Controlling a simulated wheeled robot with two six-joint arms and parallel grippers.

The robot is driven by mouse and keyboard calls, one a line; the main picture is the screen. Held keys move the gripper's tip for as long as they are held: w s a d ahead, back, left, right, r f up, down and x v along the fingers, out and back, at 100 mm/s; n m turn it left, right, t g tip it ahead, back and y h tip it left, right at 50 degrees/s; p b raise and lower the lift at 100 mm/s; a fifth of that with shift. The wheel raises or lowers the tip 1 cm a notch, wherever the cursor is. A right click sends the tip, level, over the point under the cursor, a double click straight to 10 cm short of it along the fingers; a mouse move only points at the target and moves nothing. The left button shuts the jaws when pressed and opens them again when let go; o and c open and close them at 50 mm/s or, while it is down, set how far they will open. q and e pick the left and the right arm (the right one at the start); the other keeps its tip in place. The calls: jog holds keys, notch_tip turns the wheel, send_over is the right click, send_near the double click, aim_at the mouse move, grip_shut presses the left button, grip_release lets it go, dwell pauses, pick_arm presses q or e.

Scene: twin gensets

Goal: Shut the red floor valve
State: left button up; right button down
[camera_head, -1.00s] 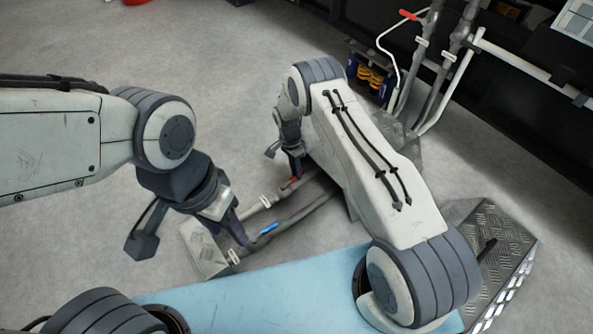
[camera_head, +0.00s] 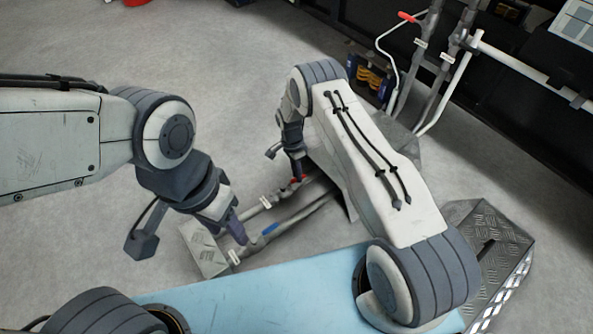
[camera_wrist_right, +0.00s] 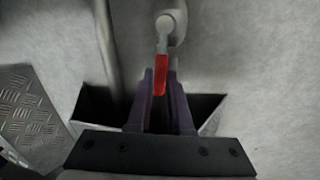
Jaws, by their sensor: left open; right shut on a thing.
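The red floor valve's lever (camera_head: 297,181) is beside the floor pipes in the head view, partly covered by my right gripper (camera_head: 298,172). In the right wrist view the red lever (camera_wrist_right: 161,75) runs from a round grey pivot (camera_wrist_right: 170,25) down between the fingers of my right gripper (camera_wrist_right: 161,85). Those fingers are shut on it. How the lever lies to its own pipe is hard to tell. My left gripper (camera_head: 238,230) is open and empty, low near the blue lever (camera_head: 269,229) on the nearer pipe.
A grey checker-plate box (camera_head: 204,250) stands at the pipes' left end. A light blue surface (camera_head: 260,290) lies in front. A checker-plate step (camera_head: 490,240) is at right. Upright pipes with another red lever (camera_head: 407,17) stand behind. Floor at the left back is open.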

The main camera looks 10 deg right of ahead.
jog(key=m+p, duration=0.1)
jog(key=s+m+p, duration=0.1)
jog(key=shift+s+d+r+m, duration=0.1)
jog(key=shift+r+m, duration=0.1)
jog(key=shift+m, duration=0.1)
jog(key=s+a+m+y+p, duration=0.1)
jog(key=s+m+p, duration=0.1)
jog(key=m, duration=0.5)
jog(key=s+a+m+t+y+p, duration=0.1)
jog(key=s+a+m+p, duration=0.1)
jog(key=m+p, duration=0.3)
jog(key=shift+s+f+m+y, duration=0.15)
jog(key=shift+s+m+y, duration=0.15)
jog(key=shift+s+m, duration=0.7)
jog(key=shift+w+a, duration=0.1)
jog(key=shift+w, duration=0.05)
jog(key=c, duration=0.8)
grip_release()
